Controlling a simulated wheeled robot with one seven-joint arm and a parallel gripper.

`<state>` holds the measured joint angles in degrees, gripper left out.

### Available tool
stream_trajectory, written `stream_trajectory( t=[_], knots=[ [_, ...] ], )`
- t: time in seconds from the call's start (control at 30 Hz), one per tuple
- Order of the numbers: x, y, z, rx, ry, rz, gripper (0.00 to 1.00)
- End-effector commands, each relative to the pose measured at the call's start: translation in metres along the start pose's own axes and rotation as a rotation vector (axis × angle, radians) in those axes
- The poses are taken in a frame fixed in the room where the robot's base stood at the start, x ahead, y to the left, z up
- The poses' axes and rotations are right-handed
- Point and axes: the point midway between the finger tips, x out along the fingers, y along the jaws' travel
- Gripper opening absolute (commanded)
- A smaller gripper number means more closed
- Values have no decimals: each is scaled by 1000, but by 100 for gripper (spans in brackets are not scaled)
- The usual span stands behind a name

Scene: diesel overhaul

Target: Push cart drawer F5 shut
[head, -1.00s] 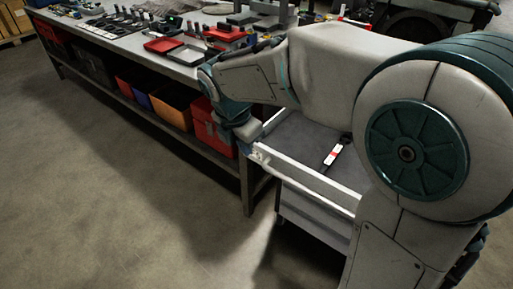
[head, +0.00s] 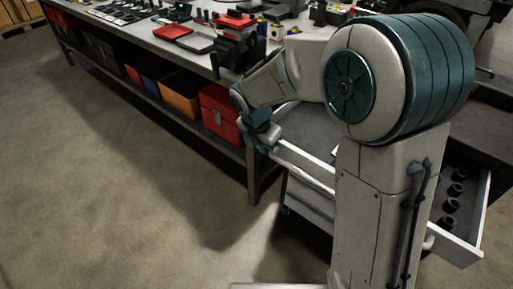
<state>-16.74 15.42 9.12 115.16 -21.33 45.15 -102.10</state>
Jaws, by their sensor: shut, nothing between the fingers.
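The cart (head: 305,205) stands in the middle, partly hidden behind my arm. A grey-floored tray or drawer with a white rim (head: 305,165) shows at its upper left. On the right, an open drawer (head: 462,247) juts out, with several black cylindrical parts inside; my arm hides its left part. No label is readable, so I cannot tell which drawer is F5. My gripper (head: 268,143) is shut and empty at the left end of the white rim. I cannot tell whether it touches the rim.
A long workbench (head: 150,38) runs along the upper left, with tools and trays on top. A red box (head: 220,115) and an orange bin (head: 180,95) sit on its lower shelf. The concrete floor (head: 110,180) at the left is clear.

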Motion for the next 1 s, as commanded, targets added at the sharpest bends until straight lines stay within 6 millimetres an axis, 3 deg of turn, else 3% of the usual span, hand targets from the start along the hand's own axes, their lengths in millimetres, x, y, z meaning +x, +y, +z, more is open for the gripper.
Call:
stream_trajectory(
  t=[0.47, 0.63, 0.77, 1.0],
  knots=[
    [1, 0, 5, 0, 1, -1, 0],
    [2, -1, 16, 2, 1, -2, 0],
    [6, -1, 35, 4, 1, -3, 0],
    [18, -1, 94, 7, 1, -3, 0]
  ],
)
